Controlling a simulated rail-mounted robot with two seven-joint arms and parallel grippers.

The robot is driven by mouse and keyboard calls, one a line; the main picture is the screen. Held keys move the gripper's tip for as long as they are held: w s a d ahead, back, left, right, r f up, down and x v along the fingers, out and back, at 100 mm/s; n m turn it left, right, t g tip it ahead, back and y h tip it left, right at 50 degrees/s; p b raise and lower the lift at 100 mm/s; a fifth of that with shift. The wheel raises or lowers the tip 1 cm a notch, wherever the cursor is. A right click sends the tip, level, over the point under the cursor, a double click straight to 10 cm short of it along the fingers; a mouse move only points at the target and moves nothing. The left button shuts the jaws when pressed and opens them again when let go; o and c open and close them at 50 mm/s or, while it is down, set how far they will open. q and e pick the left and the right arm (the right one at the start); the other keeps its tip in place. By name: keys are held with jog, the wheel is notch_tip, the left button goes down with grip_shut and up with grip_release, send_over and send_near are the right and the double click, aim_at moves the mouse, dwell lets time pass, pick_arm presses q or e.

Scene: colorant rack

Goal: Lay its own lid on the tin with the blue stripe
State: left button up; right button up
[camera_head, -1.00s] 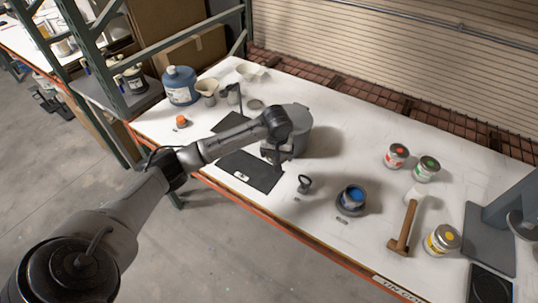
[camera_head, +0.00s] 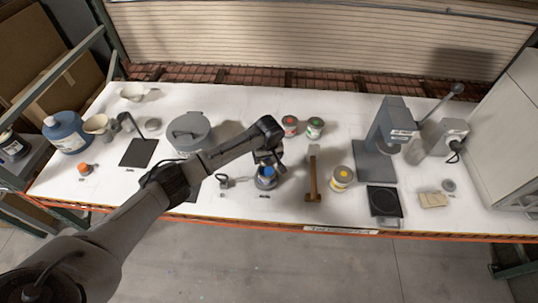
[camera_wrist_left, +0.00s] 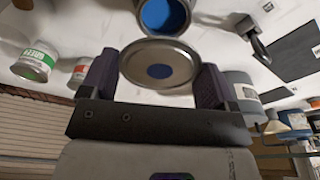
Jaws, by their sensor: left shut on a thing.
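The open tin with blue paint (camera_head: 266,182) stands on the white table in front of my left gripper's arm. In the wrist view, its open mouth (camera_wrist_left: 165,14) shows blue inside a metal rim; its stripe cannot be made out. My left gripper (camera_head: 267,160) is shut on a round metal lid with a blue dot (camera_wrist_left: 159,66), held between the two dark fingers. The lid is close beside the tin's mouth in the wrist view, not over it. The gripper partly hides the tin in the head view. My right gripper is not in view.
A red-marked tin (camera_head: 290,124) and a green-marked tin (camera_head: 315,127) stand behind, right. A mallet (camera_head: 313,178) and yellow-marked tin (camera_head: 342,176) are to the right. A grey lidded pot (camera_head: 188,133) and a small black-handled tool (camera_head: 223,181) are to the left.

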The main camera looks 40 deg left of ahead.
aim_at(266, 165)
pick_arm(q)
jog(key=shift+s+a, duration=0.1)
jog(key=shift+a, duration=0.05)
dwell(0.3)
jog(key=shift+r+p, duration=0.2)
jog(key=shift+p, duration=0.4)
jog(key=shift+f, duration=0.4)
notch_tip(266, 165, down, 2)
jog(key=shift+f+b, duration=0.2)
jog(key=shift+b, duration=0.5)
jog(key=shift+f+b, duration=0.65)
jog(key=shift+f, duration=0.75)
jog(key=shift+f, duration=0.3)
jog(key=shift+f, duration=0.45)
